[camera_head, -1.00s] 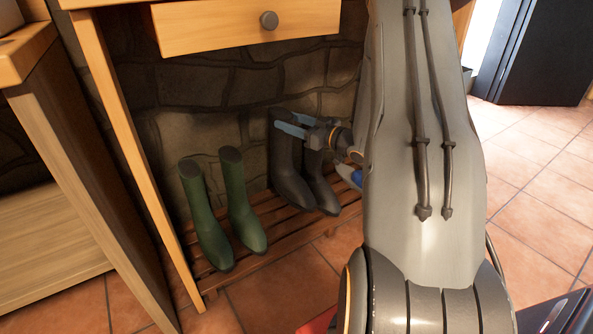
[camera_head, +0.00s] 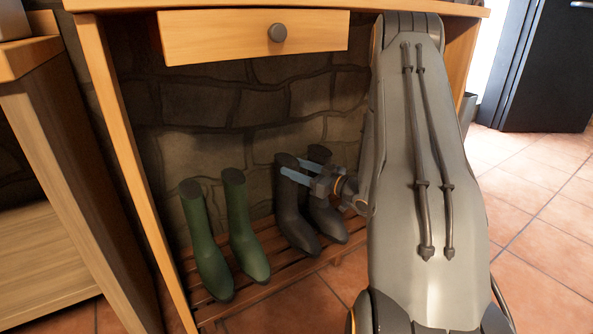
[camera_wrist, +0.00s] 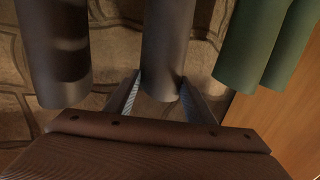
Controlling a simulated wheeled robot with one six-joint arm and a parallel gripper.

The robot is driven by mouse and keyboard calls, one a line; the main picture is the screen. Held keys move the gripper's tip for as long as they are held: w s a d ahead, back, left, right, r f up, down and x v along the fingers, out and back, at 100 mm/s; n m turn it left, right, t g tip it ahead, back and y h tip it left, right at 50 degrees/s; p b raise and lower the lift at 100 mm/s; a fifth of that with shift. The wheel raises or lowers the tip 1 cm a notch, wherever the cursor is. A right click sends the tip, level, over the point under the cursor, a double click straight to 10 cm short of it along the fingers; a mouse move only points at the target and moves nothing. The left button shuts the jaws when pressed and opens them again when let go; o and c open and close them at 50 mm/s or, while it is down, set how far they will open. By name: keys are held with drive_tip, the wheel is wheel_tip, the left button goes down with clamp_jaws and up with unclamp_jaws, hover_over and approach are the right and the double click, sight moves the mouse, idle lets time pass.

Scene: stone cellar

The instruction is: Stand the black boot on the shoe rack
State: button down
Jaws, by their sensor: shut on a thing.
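My gripper (camera_head: 296,170) is shut on the upper shaft of a black boot (camera_head: 293,215), the left one of a black pair. In the wrist view, the boot's shaft (camera_wrist: 165,50) stands between my two fingers. The held boot is upright over the wooden slatted shoe rack (camera_head: 285,272), its sole at or very near the slats; I cannot tell whether it touches. The other black boot (camera_head: 327,215) stands on the rack just to its right, partly behind my gripper.
A pair of green boots (camera_head: 205,245) stands on the rack's left part. A wooden table with a drawer (camera_head: 250,35) is above, its leg (camera_head: 120,150) left of the rack. A stone wall (camera_head: 230,105) is close behind. Tiled floor (camera_head: 540,190) is open at right.

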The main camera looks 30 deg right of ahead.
drive_tip(key=c, duration=0.8)
unclamp_jaws()
drive_tip(key=shift+f, duration=0.1)
drive_tip(key=shift+p+v, duration=2.55)
drive_tip(key=shift+v, duration=3.45)
